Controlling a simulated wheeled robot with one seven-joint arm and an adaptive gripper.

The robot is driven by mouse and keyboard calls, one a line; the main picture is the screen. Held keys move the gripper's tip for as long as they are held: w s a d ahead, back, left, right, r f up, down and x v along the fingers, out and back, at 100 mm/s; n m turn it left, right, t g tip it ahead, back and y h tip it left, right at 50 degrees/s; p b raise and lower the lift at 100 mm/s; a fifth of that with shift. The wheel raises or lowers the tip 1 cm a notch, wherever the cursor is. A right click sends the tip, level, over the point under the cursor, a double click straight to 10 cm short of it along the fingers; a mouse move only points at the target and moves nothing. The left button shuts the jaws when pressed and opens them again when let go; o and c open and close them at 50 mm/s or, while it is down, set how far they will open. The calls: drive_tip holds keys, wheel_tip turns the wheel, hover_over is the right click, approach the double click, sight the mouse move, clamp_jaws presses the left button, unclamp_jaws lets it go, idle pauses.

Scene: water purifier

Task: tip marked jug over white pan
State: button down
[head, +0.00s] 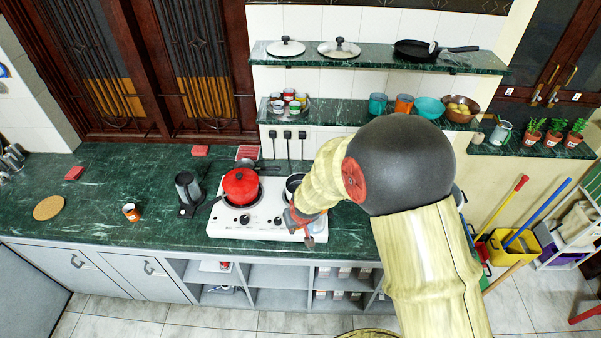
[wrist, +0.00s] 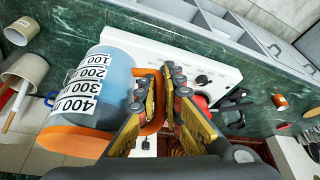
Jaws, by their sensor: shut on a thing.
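The marked jug (wrist: 98,83) is a clear bluish measuring jug with an orange rim and handle and black marks from 100 to 400. In the wrist view my gripper (wrist: 160,88) is shut on its handle, with the jug left of the fingers. The jug is over or beside the white stove; its exact tilt and height are hard to judge. In the head view my gripper (head: 305,228) is at the stove's front right, and my arm hides most of the jug. A dark-centred, pale-rimmed pan (head: 293,184), likely the white pan, shows partly behind my wrist.
The white stove (head: 230,223) carries a red pot (head: 241,186) on its left side. A dark grinder-like device (head: 187,190) and a small orange-and-white cup (head: 131,211) stand left of it. Shelves with pans and bowls hang behind. The left counter is mostly clear.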

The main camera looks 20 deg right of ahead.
drive_tip(key=r+p, duration=0.3)
drive_tip(key=r, duration=0.1)
drive_tip(key=r+p, duration=0.7)
drive_tip(key=r, duration=0.1)
drive_tip(key=shift+w+a+r+p, duration=0.1)
drive_tip(key=shift+a+r+p, duration=0.05)
drive_tip(key=shift+a+p, duration=0.15)
drive_tip(key=shift+w+f, duration=0.1)
drive_tip(key=shift+f, duration=0.2)
